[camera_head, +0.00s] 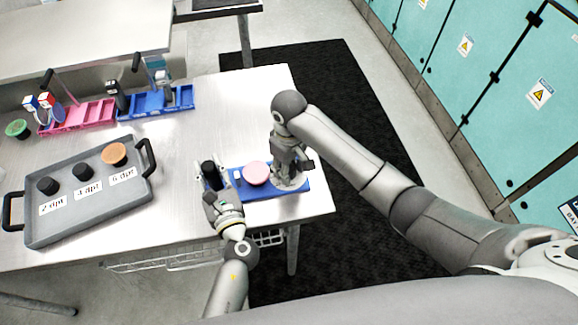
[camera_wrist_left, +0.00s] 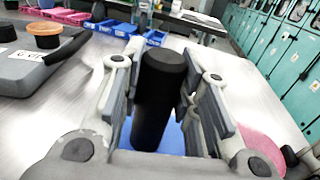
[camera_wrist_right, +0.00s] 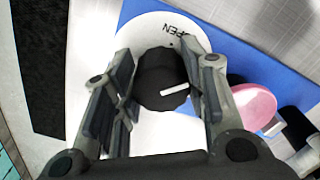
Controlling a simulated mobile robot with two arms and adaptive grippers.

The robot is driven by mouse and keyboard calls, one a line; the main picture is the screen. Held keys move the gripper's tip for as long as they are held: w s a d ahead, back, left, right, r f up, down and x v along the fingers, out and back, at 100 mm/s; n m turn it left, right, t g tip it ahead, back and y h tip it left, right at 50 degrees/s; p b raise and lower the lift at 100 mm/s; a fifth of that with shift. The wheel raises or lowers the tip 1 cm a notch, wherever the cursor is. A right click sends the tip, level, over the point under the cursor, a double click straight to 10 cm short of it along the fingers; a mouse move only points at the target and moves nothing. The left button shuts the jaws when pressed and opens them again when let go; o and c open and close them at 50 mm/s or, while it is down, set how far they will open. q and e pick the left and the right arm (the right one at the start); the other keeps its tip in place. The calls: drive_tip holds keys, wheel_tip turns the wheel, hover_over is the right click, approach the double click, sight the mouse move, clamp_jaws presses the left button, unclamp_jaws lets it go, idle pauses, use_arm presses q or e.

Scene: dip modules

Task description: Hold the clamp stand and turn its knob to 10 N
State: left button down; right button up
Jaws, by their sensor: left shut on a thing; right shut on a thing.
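The clamp stand has a blue base (camera_head: 262,194) near the table's front right corner, with a black upright post (camera_head: 208,167) at its left end and a pink disc (camera_head: 257,172) in the middle. My left gripper (camera_head: 213,190) is shut on the post, which stands between its fingers in the left wrist view (camera_wrist_left: 160,95). My right gripper (camera_head: 288,170) points down at the stand's right end. In the right wrist view it is shut on a black knob (camera_wrist_right: 162,80) with a white pointer line, over a white dial (camera_wrist_right: 145,30) lettered "OPEN". Other dial marks are hidden or unreadable.
A grey tray (camera_head: 45,225) with labelled dark and orange round pieces lies at the left. Pink (camera_head: 88,115) and blue (camera_head: 165,103) racks stand behind it. The table's right edge is close to the stand. The table behind the stand is clear.

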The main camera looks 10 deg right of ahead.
idle(0.4)
drive_tip(key=o, duration=1)
wheel_tip(320, 180, up, 11)
drive_tip(key=shift+w+f, duration=0.1)
drive_tip(key=shift+f, duration=0.05)
drive_tip(key=shift+r, duration=0.7)
use_arm(q)
drive_tip(key=c, duration=1)
unclamp_jaws()
